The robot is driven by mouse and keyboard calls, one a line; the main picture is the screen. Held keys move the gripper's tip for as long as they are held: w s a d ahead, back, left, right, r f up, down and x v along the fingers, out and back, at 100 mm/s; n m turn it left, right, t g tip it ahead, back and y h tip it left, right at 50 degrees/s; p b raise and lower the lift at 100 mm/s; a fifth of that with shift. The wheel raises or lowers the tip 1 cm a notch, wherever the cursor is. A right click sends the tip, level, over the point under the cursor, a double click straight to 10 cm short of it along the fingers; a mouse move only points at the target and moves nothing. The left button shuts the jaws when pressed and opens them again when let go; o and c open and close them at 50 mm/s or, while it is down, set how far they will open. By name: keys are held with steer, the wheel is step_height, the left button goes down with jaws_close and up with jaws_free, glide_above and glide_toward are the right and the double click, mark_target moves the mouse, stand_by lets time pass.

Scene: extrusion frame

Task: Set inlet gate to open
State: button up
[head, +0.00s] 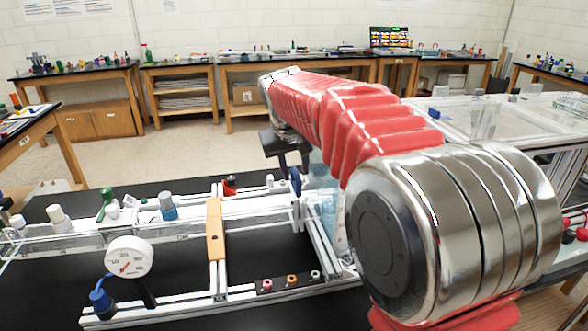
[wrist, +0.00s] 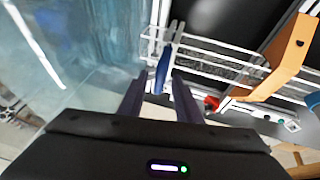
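A blue lever (head: 295,181) stands at the right end of the clear channel on the extrusion frame (head: 318,235). No label shows, so I cannot tell for sure that it is the inlet gate's handle. In the wrist view the blue lever (wrist: 163,70) is slightly tilted and appears between my two dark fingertips. My gripper (wrist: 161,76) is open, with a visible gap on each side of the lever. In the head view my gripper (head: 293,166) points down just above the lever. Whether the fingers reach around it in depth is unclear.
An orange bracket (head: 215,228) crosses the frame left of the lever. A red-topped fitting (head: 230,185) sits between them. A white dial gauge (head: 129,257) and several colored knobs stand nearby. A clear panel (wrist: 85,60) fills the wrist view's left side.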

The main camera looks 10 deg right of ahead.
steer(key=shift+f, duration=0.15)
steer(key=shift+c, duration=0.2)
jaws_close()
stand_by(0.5)
